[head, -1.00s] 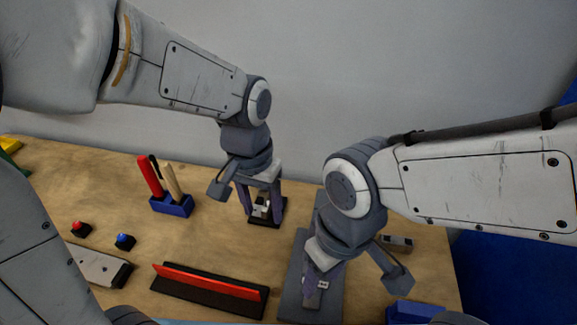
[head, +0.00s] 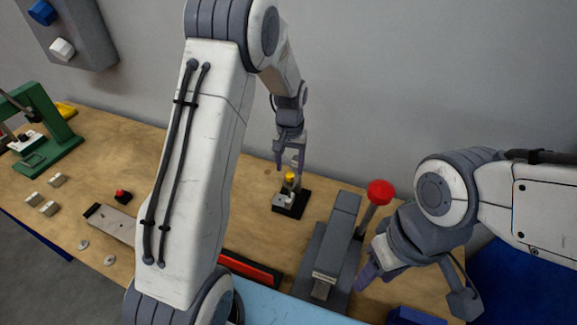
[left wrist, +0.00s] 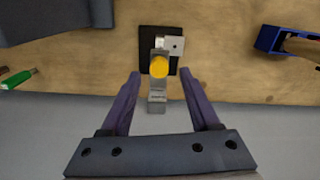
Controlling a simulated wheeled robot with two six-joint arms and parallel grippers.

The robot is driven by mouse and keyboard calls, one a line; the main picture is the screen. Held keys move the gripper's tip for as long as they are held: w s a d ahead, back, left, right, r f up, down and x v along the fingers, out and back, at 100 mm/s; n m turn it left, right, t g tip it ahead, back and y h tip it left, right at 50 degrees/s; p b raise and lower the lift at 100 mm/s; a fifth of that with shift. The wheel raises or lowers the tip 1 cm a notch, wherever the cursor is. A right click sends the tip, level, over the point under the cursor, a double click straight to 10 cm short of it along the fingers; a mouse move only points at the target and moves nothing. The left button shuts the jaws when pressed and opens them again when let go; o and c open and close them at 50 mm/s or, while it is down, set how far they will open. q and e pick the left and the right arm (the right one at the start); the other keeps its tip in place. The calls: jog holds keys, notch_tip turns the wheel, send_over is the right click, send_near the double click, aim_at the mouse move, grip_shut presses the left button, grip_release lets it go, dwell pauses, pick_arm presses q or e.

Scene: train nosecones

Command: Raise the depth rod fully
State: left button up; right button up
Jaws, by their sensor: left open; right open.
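A small gauge stand with a black base (head: 291,204) stands on the table near the wall. A yellow cap (head: 290,177) tops its grey upright part; I cannot tell how far the depth rod is raised. My left gripper (head: 290,166) is open and empty, pointing down just above the yellow cap. In the left wrist view the yellow cap (left wrist: 159,67) shows between the open fingertips, apart from both. A grey block (left wrist: 175,45) sits on the base beside the upright. My right gripper (head: 366,275) is open and empty, beside the grey press at the right.
The grey press (head: 338,235) has a red ball lever (head: 380,192) close to my right gripper. A green press (head: 45,130) stands far left. A red strip in a black holder (head: 250,268) lies in front. Bare table lies left of the gauge.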

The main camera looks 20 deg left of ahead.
pick_arm(q)
jog(key=shift+f, duration=1.25)
grip_shut()
dwell(0.5)
